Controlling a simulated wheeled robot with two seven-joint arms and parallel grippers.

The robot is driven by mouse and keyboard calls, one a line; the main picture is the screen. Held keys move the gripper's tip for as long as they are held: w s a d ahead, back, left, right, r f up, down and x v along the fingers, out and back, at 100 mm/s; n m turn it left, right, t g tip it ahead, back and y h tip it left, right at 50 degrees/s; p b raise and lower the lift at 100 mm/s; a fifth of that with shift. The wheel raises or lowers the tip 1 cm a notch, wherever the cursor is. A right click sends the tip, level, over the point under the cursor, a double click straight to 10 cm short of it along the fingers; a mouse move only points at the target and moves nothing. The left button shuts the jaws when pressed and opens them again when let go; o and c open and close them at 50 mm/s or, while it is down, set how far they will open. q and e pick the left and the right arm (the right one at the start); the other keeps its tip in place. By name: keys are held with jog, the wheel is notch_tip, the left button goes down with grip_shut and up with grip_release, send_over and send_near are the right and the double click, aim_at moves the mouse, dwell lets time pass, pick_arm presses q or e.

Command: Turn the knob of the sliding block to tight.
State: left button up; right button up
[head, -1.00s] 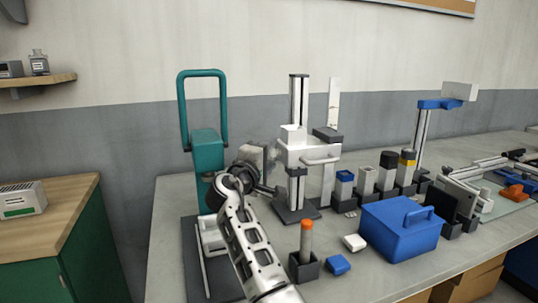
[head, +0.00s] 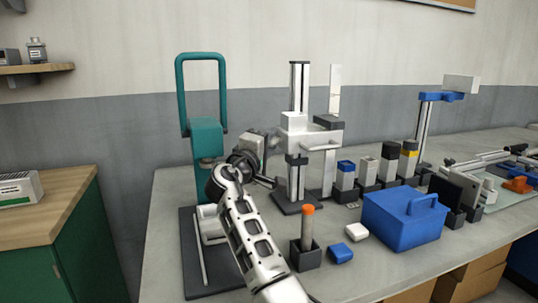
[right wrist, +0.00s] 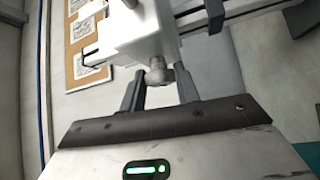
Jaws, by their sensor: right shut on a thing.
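The sliding block (head: 312,136) is white and sits partway up a metal column on the table, with a handle bar on its right. In the right wrist view the block (right wrist: 140,32) fills the upper middle, with its small grey knob (right wrist: 157,73) facing me. My right gripper (right wrist: 158,88) has its dark fingers on either side of the knob and is shut on it. In the head view my right gripper (head: 274,141) is at the block's left side, where the knob is hidden. Any mark showing tight or loose cannot be read. My left gripper is out of view.
A teal press-like stand (head: 207,140) is close left of my right arm. A holder with an orange-topped stick (head: 306,258), a blue piece (head: 340,254) and a white piece (head: 356,231) lie in front. A blue lidded box (head: 402,220) and several upright blocks are to the right.

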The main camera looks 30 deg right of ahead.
jog(key=o, duration=1)
jog(key=shift+c, duration=0.2)
jog(key=shift+a, duration=0.1)
jog(key=b+v, duration=0.1)
jog(key=v, duration=1.4)
jog(key=shift+s+a+b, duration=0.25)
jog(key=shift+a+b, duration=0.05)
jog(key=shift+f, duration=0.1)
